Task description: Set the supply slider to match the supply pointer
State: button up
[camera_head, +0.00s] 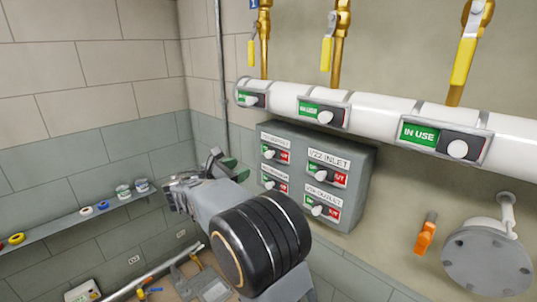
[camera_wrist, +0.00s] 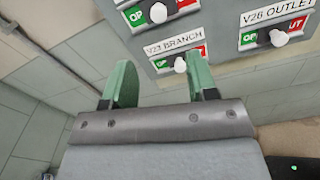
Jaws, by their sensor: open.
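A grey panel box (camera_head: 358,190) on the wall carries several sliders with white knobs over green and red fields. The upper-left slider (camera_head: 269,154) has a label too small to read; its knob also shows in the wrist view (camera_wrist: 158,13). The lower-left slider knob (camera_wrist: 180,64), under the label V23 BRANCH, shows between my finger tips, closer to the right one. The V22 INLET slider (camera_head: 321,175) and V26 OUTLET slider (camera_wrist: 279,38) are on the right. My gripper (camera_wrist: 161,78) is open and empty, with green fingers pointing toward the panel. I cannot read the word supply anywhere.
A white pipe (camera_head: 381,113) runs above the panel with several green IN USE plates with white knobs. Yellow-handled valves (camera_head: 464,60) rise from it. A shelf (camera_head: 70,221) with tapes and jars is at left. An orange handle (camera_head: 425,236) and a round flange (camera_head: 487,262) are at right.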

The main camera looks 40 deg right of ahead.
aim_at(267, 155)
jog(key=d+p, duration=0.1)
jog(key=d, duration=0.3)
jog(key=w+d+p, duration=0.1)
jog(key=d, duration=0.3)
jog(key=w+d+p, duration=0.1)
jog(key=d, duration=0.4)
jog(key=shift+w+d, duration=0.1)
jog(key=shift+w, duration=0.15)
grip_shut()
